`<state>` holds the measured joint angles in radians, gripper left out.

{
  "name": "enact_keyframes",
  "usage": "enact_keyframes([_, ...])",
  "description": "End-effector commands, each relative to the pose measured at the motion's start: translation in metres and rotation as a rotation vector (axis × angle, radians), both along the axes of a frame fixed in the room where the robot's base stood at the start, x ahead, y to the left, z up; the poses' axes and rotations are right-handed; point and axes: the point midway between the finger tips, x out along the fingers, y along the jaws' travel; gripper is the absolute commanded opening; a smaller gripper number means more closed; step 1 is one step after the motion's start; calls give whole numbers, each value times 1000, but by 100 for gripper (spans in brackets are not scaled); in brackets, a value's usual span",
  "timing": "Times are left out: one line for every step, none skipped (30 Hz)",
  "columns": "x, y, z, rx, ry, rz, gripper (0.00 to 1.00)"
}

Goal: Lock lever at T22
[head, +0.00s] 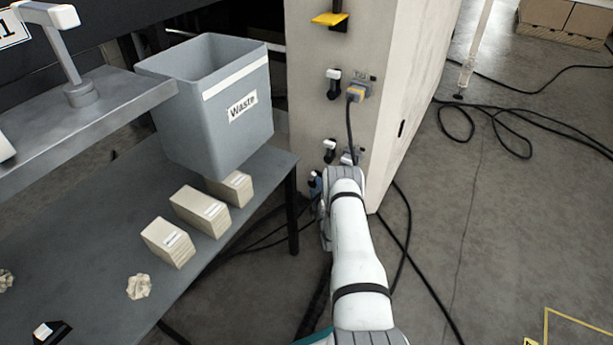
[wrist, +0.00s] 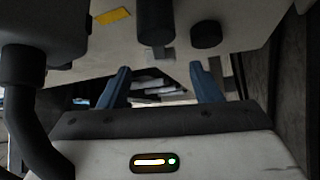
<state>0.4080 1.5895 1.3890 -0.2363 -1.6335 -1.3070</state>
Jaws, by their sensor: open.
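The beige cabinet (head: 310,60) carries a column of small black levers with white tips. One lever (head: 333,82) is beside a plugged grey and yellow connector (head: 356,91). Another lever (head: 329,150) is lower, beside a grey connector (head: 348,157). I cannot read T22 on any label. My gripper (wrist: 162,80) shows two blue fingertips spread apart in the wrist view, with nothing visible held between them. A black cylinder (wrist: 155,22) and a black round part (wrist: 206,35) are beyond the fingers. In the head view my arm covers the cabinet's lower part, hiding most of the gripper.
A grey Waste bin (head: 225,145) and several beige stacks (head: 200,210) stand on the grey table (head: 90,225) to the left. Black cables (head: 500,125) lie on the floor to the right.

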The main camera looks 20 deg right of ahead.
Motion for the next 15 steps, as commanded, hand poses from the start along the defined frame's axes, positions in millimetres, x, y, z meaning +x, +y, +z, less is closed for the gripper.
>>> enact_keyframes([10, 1, 0, -2, -4, 4, 58])
enact_keyframes([15, 1, 1, -2, -4, 5, 58])
enact_keyframes([22, 1, 1, -2, -3, 6, 58])
enact_keyframes([27, 0, 3, -2, -4, 8, 58])
enact_keyframes([32, 0, 4, -1, -3, 9, 58])
enact_keyframes([38, 0, 6, -1, -3, 10, 58])
enact_keyframes([42, -1, 7, -1, -3, 11, 58])
enact_keyframes([46, -1, 7, -1, -2, 11, 58])
enact_keyframes([50, -1, 8, 0, -3, 11, 58])
enact_keyframes([53, -1, 9, 0, -2, 12, 58])
enact_keyframes([55, -1, 10, 0, -1, 13, 58])
enact_keyframes([58, -1, 11, 0, -1, 13, 58])
enact_keyframes([59, -1, 12, 1, -1, 14, 58])
enact_keyframes([60, -1, 12, 1, 0, 14, 58])
enact_keyframes([61, -1, 13, 1, 0, 14, 58])
